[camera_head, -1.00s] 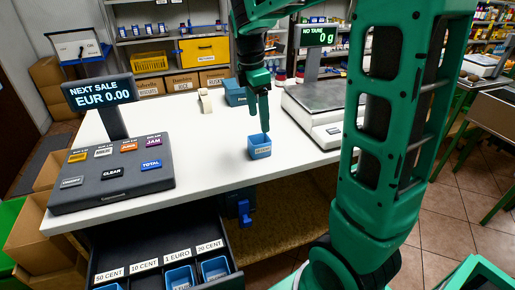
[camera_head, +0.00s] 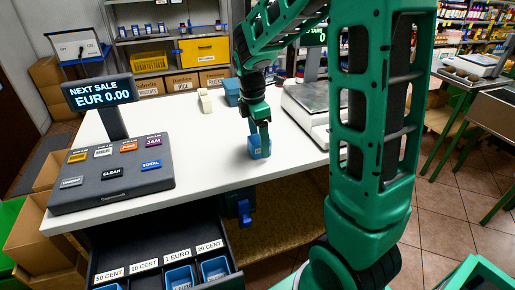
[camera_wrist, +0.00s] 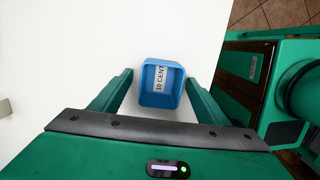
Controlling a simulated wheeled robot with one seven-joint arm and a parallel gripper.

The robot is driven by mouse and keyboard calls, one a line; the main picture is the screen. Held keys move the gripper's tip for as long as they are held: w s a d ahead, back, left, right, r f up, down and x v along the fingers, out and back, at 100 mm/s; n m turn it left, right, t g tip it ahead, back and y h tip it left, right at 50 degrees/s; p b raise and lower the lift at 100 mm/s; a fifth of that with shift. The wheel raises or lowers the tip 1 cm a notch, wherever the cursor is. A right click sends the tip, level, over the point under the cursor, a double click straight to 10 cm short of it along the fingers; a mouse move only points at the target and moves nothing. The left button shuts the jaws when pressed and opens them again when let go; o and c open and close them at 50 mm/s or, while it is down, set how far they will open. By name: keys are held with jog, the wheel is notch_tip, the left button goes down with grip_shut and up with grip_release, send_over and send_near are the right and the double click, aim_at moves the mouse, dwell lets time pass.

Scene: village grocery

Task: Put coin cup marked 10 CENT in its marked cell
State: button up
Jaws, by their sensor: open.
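The blue coin cup (camera_wrist: 146,99) stands upright on the white counter, its 10 CENT label facing up into the wrist view; it also shows in the head view (camera_head: 254,152). My gripper (camera_wrist: 163,88) is open, with one finger on each side of the cup and a gap on both sides. In the head view my gripper (camera_head: 261,140) is low at the cup and partly hides it. The open drawer (camera_head: 222,282) below the counter has cells marked 50 CENT, 10 CENT (camera_head: 145,266), 1 EURO and 20 CENT. Blue cups show in the 1 EURO and 20 CENT cells.
The cash register (camera_head: 112,172) stands on the counter's left. A scale (camera_head: 306,108) stands to the right of my gripper. A blue box (camera_head: 232,92) and a small beige item (camera_head: 205,101) stand behind. The counter between register and cup is clear.

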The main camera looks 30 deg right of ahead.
jog(key=c, duration=1.2)
jog(key=shift+r, duration=0.5)
jog(key=r, duration=0.3)
jog(key=shift+a+r, duration=0.2)
jog(key=shift+r, duration=0.1)
jog(key=a+r, duration=0.2)
jog(key=a, duration=0.1)
jog(key=a+r, duration=0.2)
jog(key=a, duration=0.2)
jog(key=a+r, duration=0.2)
jog(key=a, duration=0.2)
jog(key=shift+s+a+r, duration=0.15)
jog(key=shift+r, duration=0.1)
